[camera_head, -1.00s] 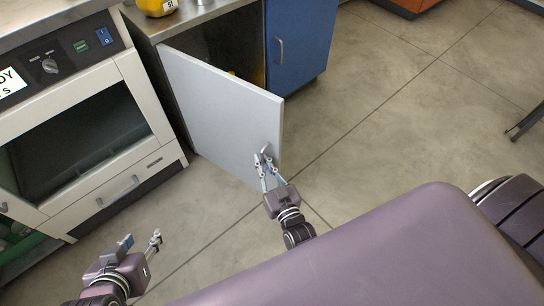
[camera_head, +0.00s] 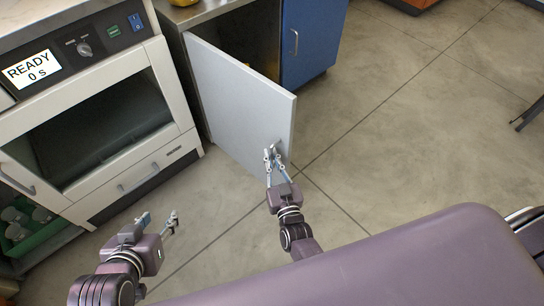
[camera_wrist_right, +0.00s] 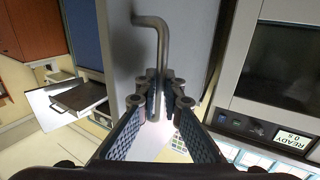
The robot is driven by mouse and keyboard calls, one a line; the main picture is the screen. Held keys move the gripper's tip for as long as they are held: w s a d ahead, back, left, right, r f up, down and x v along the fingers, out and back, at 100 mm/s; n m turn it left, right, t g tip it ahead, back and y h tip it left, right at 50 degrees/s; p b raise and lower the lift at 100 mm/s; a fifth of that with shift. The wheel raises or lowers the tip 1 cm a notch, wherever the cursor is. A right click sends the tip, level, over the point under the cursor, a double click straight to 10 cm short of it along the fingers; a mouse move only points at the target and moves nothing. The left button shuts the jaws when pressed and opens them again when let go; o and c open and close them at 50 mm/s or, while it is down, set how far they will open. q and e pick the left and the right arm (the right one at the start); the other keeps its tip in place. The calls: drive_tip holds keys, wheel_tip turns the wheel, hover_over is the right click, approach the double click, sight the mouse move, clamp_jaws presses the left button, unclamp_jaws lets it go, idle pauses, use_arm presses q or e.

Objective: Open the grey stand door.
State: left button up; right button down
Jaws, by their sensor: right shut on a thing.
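The grey stand door (camera_head: 236,98) stands swung open, its free edge out over the floor. Its bent metal handle (camera_wrist_right: 151,22) shows large in the right wrist view, running down between my fingers. My right gripper (camera_head: 272,153) is at the door's free edge, shut on the handle; it also shows in the right wrist view (camera_wrist_right: 160,95). My left gripper (camera_head: 168,222) is empty, low at the left in front of the incubator, its fingers apart.
The incubator (camera_head: 100,125) with a READY 0 s display stands left of the door. A blue cabinet door (camera_head: 312,40) is right of the opening. A green rack with jars (camera_head: 35,240) sits at the lower left.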

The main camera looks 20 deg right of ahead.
drive_tip(key=c, duration=2.1)
unclamp_jaws()
drive_tip(key=s, duration=1.2)
drive_tip(key=shift+a, duration=0.25)
